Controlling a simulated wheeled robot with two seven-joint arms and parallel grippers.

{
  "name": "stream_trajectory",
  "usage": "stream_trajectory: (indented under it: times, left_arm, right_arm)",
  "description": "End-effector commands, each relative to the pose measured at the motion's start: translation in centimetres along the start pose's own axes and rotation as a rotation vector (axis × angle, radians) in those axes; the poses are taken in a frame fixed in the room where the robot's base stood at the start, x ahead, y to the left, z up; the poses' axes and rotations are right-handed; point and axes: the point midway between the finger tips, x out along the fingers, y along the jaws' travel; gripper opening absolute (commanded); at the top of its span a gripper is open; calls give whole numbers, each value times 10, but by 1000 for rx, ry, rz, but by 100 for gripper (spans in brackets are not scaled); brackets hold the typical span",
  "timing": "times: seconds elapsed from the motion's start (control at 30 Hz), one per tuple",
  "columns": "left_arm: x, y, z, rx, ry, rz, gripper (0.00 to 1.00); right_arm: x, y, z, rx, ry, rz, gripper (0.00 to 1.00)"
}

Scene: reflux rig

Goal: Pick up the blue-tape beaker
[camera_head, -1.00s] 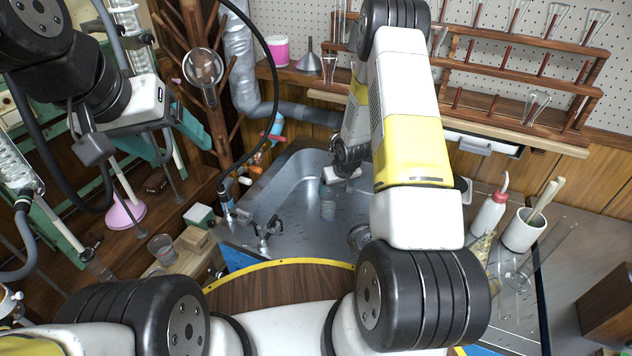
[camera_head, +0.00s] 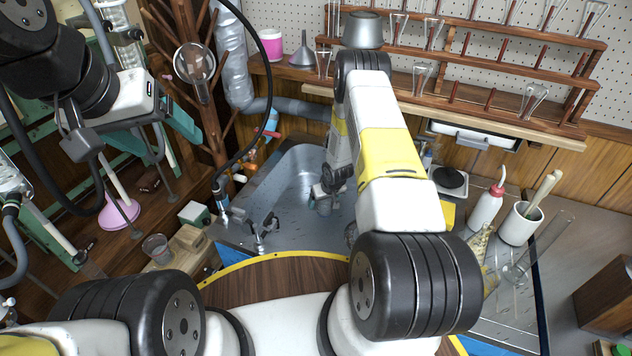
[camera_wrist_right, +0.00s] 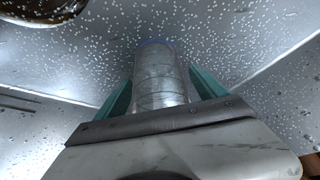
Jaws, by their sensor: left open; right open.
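A clear glass beaker (camera_head: 322,207) stands in the metal sink (camera_head: 290,210), partly hidden under my right gripper (camera_head: 326,191). In the right wrist view the beaker (camera_wrist_right: 158,76) lies between the two teal fingers, with a bluish band at its far end. The right jaws are open around it; I cannot tell whether either finger touches the glass. My left gripper (camera_head: 178,138) is open and empty at the upper left, away from the sink, its teal fingers pointing right.
A faucet (camera_head: 264,232) stands at the sink's front left. A red-capped wash bottle (camera_head: 486,208), a white cup (camera_head: 520,223) and glass cylinders crowd the right counter. A wooden rack (camera_head: 470,62) of glassware spans the back wall. A small beaker (camera_head: 157,248) stands at left.

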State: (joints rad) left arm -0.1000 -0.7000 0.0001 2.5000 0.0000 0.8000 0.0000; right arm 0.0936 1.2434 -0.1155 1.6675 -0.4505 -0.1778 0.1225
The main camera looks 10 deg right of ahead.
Motion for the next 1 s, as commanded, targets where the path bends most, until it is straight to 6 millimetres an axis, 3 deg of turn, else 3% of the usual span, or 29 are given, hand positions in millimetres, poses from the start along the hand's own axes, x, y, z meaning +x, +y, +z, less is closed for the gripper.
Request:
stream_trajectory:
  times: [0.17, 0.6, 1.0]
  left_arm:
    - [0, 0, 0, 0, 0, 0, 77]
    - [0, 0, 0, 0, 0, 0, 77]
    - [0, 0, 0, 0, 0, 0, 77]
  right_arm:
    - [0, 0, 0, 0, 0, 0, 81]
    - [0, 0, 0, 0, 1, 0, 0]
    - [-4, 0, -2, 0, 1, 0, 0]
